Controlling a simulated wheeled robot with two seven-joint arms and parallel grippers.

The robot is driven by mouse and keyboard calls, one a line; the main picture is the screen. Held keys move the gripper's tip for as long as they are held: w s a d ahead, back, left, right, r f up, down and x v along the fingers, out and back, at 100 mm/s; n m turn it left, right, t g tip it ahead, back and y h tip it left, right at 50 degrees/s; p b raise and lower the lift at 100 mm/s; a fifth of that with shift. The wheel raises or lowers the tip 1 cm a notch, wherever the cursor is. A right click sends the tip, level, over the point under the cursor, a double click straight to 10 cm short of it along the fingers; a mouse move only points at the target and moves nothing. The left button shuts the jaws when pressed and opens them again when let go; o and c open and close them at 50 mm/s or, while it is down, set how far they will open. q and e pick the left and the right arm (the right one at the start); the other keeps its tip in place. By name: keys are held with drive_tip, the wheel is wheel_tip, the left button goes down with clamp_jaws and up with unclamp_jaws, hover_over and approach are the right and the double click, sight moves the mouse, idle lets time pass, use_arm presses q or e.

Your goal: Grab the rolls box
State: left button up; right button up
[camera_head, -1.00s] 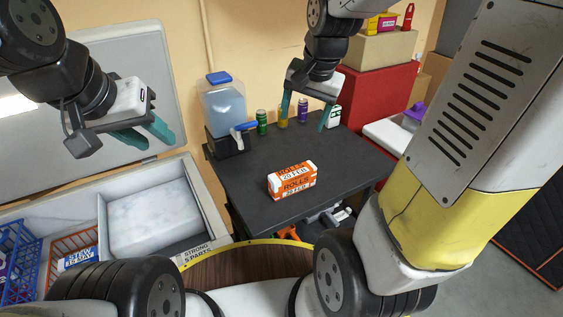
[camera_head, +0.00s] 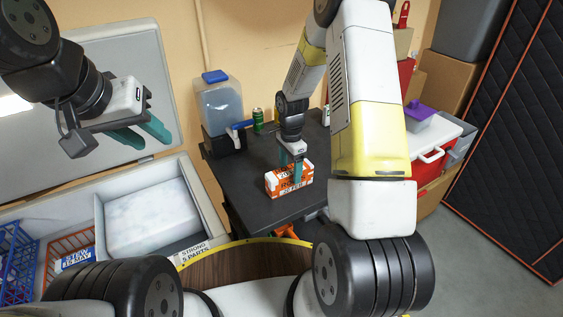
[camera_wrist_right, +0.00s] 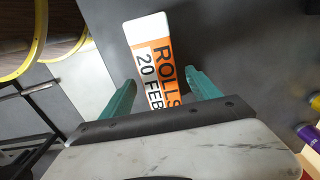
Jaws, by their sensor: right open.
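The rolls box (camera_head: 275,185), orange and white with "ROLLS 20 FEB" on it, sits on the dark table (camera_head: 245,205). My right gripper (camera_head: 291,172) is directly over it, pointing down, with its teal fingers at the box. In the right wrist view the box (camera_wrist_right: 150,50) lies between the open fingers of the gripper (camera_wrist_right: 162,92), and its near end is hidden by the gripper body. I cannot tell whether the fingers touch it. My left gripper (camera_head: 143,135) is away at the upper left, empty, with its teal fingers apart.
A water dispenser with a blue lid (camera_head: 220,105) and a green can (camera_head: 258,121) stand at the back of the table. An open chest freezer (camera_head: 150,215) with baskets is at the left. A red and white cooler (camera_head: 435,150) stands at the right.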

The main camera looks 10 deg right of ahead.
wheel_tip(320, 180, down, 5)
drive_tip(key=shift+r, duration=0.15)
clamp_jaws()
idle(0.4)
